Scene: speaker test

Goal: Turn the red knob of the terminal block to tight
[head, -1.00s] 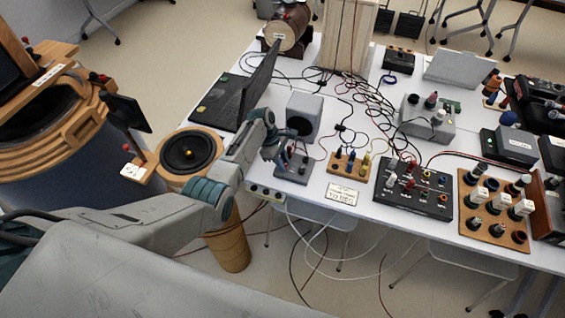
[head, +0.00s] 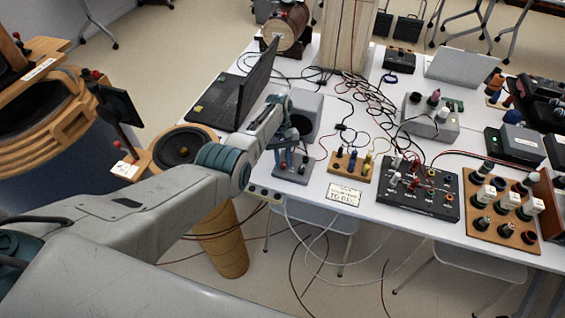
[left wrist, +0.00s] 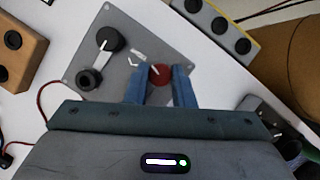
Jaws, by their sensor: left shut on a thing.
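The terminal block (head: 296,176) is a grey plate near the front left edge of the white table. In the left wrist view its plate (left wrist: 146,48) carries a red knob (left wrist: 160,72), a larger black knob with a white line and a black socket. The red knob has a white mark on top. My left gripper (head: 284,158) reaches down over the block. In the left wrist view its blue fingers (left wrist: 161,82) stand on either side of the red knob, shut on it. The red knob is mostly hidden in the head view. My right gripper is not in view.
A grey speaker box (head: 304,116) and an open laptop (head: 232,100) stand close behind the block. A wooden block with coloured posts (head: 350,166), a small sign (head: 343,194) and a black panel (head: 418,195) lie to the right. Loose cables cross the table.

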